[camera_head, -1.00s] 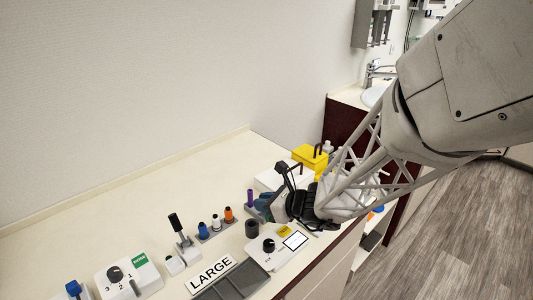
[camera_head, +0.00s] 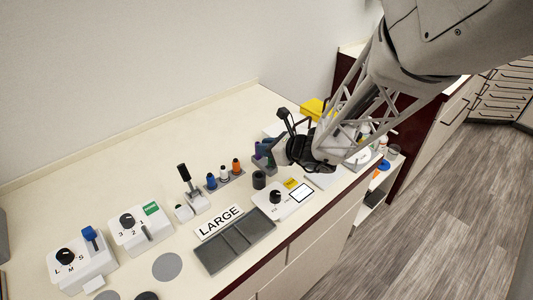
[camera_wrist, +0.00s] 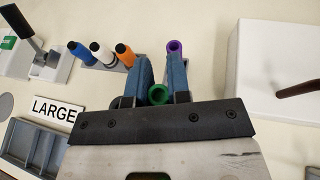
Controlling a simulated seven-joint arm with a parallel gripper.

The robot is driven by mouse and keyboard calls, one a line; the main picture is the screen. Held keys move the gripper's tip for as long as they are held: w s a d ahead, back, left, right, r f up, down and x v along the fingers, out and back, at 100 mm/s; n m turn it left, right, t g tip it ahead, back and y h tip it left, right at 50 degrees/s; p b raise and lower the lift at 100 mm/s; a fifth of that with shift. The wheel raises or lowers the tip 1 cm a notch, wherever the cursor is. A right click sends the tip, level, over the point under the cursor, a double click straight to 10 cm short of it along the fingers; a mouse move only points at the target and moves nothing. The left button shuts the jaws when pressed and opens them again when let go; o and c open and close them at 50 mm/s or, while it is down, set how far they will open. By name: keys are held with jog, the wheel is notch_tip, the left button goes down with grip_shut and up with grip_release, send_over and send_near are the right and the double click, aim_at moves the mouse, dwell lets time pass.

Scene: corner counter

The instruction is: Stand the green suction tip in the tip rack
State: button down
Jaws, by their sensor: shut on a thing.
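The green suction tip (camera_wrist: 158,94) shows its hollow round end in the wrist view, between the two blue fingers of my gripper (camera_wrist: 161,88). My gripper is shut on it. In the head view my gripper (camera_head: 272,156) is over the counter; I cannot make out the green tip there. A purple tip (camera_wrist: 174,47) stands just beyond the fingers, slightly right. It seems to stand in a small grey holder, likely the tip rack, mostly hidden by the fingers. Whether the green tip touches the holder cannot be told.
A grey strip (camera_head: 237,181) holds blue, white and orange black-topped pieces, left of my gripper. A black cylinder (camera_head: 259,180) and a white box with a knob (camera_head: 283,200) are close by. A LARGE sign (camera_head: 219,222) and grey tray (camera_head: 236,243) lie nearer. A yellow box (camera_head: 312,107) stands behind.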

jog(key=shift+f, duration=1.4)
jog(key=shift+f, duration=0.15)
jog(key=c, duration=1.1)
grip_release()
jog(key=shift+d+r, duration=0.1)
jog(key=shift+r, duration=0.1)
jog(key=shift+v, duration=5.95)
jog(key=shift+s, duration=0.15)
